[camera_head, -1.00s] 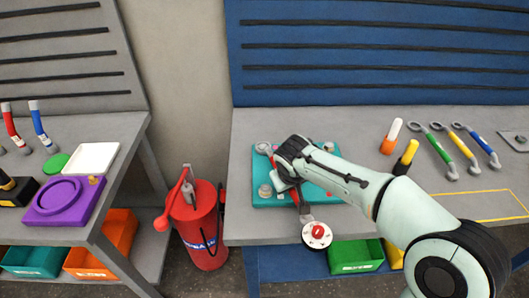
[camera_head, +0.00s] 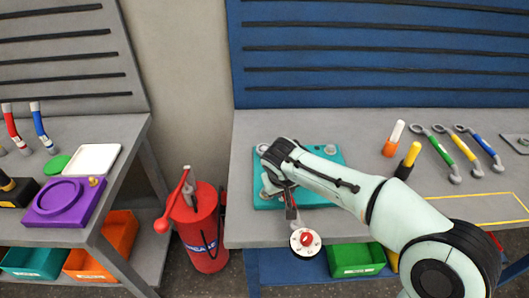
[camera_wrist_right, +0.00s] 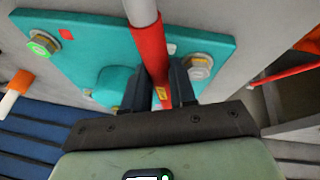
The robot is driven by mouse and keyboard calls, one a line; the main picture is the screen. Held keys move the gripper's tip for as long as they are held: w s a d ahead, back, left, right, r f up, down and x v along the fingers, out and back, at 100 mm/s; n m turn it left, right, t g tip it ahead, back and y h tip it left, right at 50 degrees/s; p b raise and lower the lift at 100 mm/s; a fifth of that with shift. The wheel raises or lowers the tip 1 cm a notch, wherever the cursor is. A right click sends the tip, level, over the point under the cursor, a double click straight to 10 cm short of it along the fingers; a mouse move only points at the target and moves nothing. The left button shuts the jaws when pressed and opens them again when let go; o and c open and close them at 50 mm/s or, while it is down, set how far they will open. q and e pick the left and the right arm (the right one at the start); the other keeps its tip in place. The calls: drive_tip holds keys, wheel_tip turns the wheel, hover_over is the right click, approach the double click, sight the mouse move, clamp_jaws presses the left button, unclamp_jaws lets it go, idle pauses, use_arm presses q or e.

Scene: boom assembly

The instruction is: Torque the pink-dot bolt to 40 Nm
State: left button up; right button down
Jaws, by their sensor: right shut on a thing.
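The teal plate (camera_head: 266,203) lies on the right bench, partly covered by my right arm. My right gripper (camera_head: 280,186) is over its left part, shut on a red-handled wrench. The wrench's round white end with a red centre (camera_head: 306,241) hangs past the bench's front edge. In the wrist view the red handle (camera_wrist_right: 150,58) runs between my fingers (camera_wrist_right: 166,88). There, one bolt (camera_wrist_right: 42,44) has a green mark, and another bolt (camera_wrist_right: 200,67) sits right of the handle. I cannot make out a pink dot. My left gripper is not in view.
An orange-and-white bottle (camera_head: 393,138), a yellow-and-black one (camera_head: 409,160) and coloured wrenches (camera_head: 464,151) lie to the right. A green bin (camera_head: 356,259) is below. The left bench holds a purple fixture (camera_head: 64,202).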

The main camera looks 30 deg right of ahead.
drive_tip(key=shift+w+a+m, duration=0.2)
drive_tip(key=shift+a+m, duration=0.1)
drive_tip(key=shift+a, duration=0.2)
drive_tip(key=shift+w+a+m, duration=0.2)
drive_tip(key=shift+a+m, duration=0.1)
drive_tip(key=shift+a, duration=0.2)
drive_tip(key=shift+w+a+m+g+h, duration=0.2)
drive_tip(key=shift+w+a+m, duration=0.2)
drive_tip(key=shift+a, duration=0.25)
drive_tip(key=shift+w+a+m+g+h, duration=0.1)
drive_tip(key=shift+w+a+m+g, duration=0.15)
drive_tip(key=shift+a+m, duration=0.3)
drive_tip(key=shift+w+a+r+m+g+p, duration=0.1)
drive_tip(key=shift+w+a+m+g+p, duration=0.05)
drive_tip(key=shift+w+a+m+p, duration=0.4)
drive_tip(key=shift+w+a+m+g+p, duration=0.1)
drive_tip(key=shift+w+a+m+p, duration=0.2)
drive_tip(key=shift+a, duration=0.35)
drive_tip(key=shift+w+a, duration=0.1)
drive_tip(key=shift+w+a+m+g+p, duration=0.3)
drive_tip(key=shift+w+a+m+p, duration=0.4)
drive_tip(key=shift+w+a+p, duration=0.35)
